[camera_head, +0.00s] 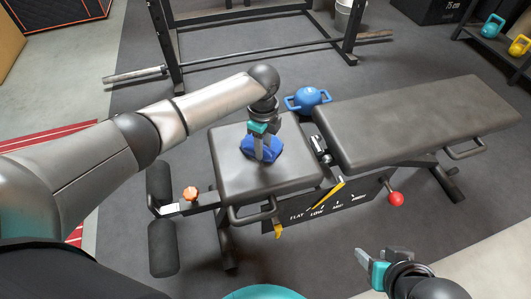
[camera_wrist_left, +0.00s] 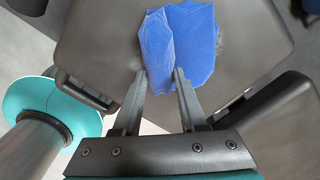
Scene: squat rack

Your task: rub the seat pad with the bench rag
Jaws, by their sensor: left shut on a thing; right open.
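My left gripper (camera_head: 265,152) points down over the pad and is shut on the rag. In the left wrist view the rag (camera_wrist_left: 178,45) sits at the fingertips of the left gripper (camera_wrist_left: 161,75), with the seat pad (camera_wrist_left: 100,45) behind it. The rag appears to touch the pad, and a faint darker patch shows beside it. My right gripper (camera_head: 372,268) is open and empty at the lower right, apart from the bench.
The long back pad (camera_head: 420,120) extends right of the seat. Foam rollers (camera_head: 163,248), an orange knob (camera_head: 190,193) and a red knob (camera_head: 396,199) stick out. A rack (camera_head: 175,60) stands behind.

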